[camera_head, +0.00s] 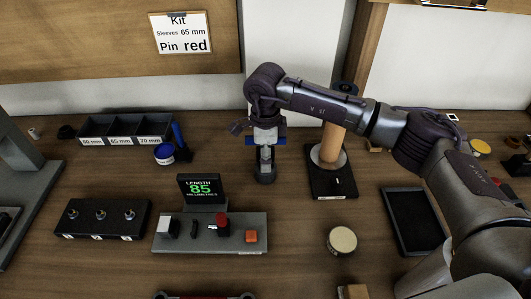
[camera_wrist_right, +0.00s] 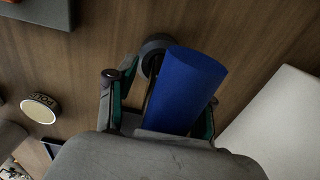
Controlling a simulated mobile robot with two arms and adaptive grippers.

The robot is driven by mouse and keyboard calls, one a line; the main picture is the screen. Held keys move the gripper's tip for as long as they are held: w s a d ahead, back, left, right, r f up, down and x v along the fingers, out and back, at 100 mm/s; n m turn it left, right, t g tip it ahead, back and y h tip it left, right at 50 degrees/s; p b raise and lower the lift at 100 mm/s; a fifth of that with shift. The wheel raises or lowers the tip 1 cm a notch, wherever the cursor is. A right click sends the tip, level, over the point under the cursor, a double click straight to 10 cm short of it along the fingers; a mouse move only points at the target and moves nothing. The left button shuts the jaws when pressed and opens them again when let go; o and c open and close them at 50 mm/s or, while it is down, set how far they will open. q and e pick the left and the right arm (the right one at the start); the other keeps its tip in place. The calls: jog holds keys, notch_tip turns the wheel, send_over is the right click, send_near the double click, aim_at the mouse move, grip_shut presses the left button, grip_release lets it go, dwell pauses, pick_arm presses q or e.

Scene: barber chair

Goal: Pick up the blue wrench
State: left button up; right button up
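The blue wrench shows as a short blue bar (camera_head: 280,141) behind my right gripper, over a dark round base on the table. In the right wrist view its thick blue handle (camera_wrist_right: 188,88) lies between the fingers. My right gripper (camera_head: 265,158) points down at the wrench. In the wrist view the fingers of that gripper (camera_wrist_right: 160,97) are apart on either side of the handle, with a gap at the left finger. Contact at the right finger cannot be made out. The wrench's lower part is mostly hidden. My left gripper is out of view.
A console with a display (camera_head: 204,190) and buttons stands left of the wrench. A wooden post on a black base (camera_head: 333,185) stands close on its right. A round tin (camera_head: 342,240), a black tray (camera_head: 413,222) and a three-part bin (camera_head: 124,129) are also on the table.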

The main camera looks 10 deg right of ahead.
grip_shut()
jog(key=shift+r, duration=0.1)
